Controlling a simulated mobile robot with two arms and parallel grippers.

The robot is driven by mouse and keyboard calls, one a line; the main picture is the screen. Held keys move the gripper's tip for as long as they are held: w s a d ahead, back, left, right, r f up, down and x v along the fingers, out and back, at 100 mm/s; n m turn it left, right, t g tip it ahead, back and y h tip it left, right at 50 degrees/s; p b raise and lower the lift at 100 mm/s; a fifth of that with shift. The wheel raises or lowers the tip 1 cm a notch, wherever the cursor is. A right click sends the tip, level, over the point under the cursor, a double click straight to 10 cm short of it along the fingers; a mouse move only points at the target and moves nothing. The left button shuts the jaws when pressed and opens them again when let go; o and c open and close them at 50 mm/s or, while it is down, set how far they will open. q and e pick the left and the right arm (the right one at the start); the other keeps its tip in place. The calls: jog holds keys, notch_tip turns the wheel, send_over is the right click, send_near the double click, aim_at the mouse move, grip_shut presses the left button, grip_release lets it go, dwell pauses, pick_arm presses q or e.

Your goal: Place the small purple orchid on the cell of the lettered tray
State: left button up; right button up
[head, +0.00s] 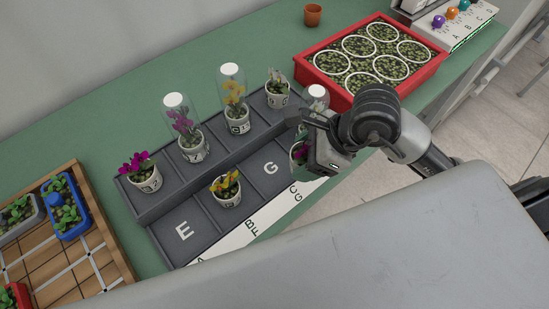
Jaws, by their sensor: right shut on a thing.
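The lettered tray (152,213) is dark grey with two stepped rows of cells. My right gripper (305,157) is shut on a small potted purple orchid (302,153) at the right end of the front row. The gripper hides most of this pot, and I cannot tell whether it touches the tray. Another purple orchid (143,170) stands uncovered at the back row's left end. My left gripper is out of view.
Clear domes cover a purple orchid (187,125) and a yellow orchid (236,97) in the back row. A pale orchid (277,88) stands beside them. Another white-topped dome (317,91) is close behind my gripper. A red planter (425,75) stands right, a wooden board (117,262) left.

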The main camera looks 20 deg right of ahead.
jog(key=w+a+f, duration=0.1)
jog(key=w, duration=0.1)
jog(key=w+a+f+p, duration=0.1)
jog(key=w, duration=0.1)
jog(key=w+a+f, duration=0.2)
jog(key=shift+w+f, duration=0.1)
jog(key=shift+w, duration=0.15)
jog(key=shift+w+a+f, duration=0.25)
jog(key=shift+w, duration=0.05)
notch_tip(320, 180, down, 4)
jog(key=shift+r+p, duration=0.1)
jog(key=shift+p, duration=0.3)
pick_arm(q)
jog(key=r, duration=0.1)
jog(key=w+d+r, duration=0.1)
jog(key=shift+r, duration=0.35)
pick_arm(e)
jog(key=shift+f, duration=0.2)
jog(key=shift+f, duration=0.25)
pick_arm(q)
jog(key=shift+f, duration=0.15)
pick_arm(e)
jog(key=o, duration=0.7)
jog(key=shift+r, duration=0.1)
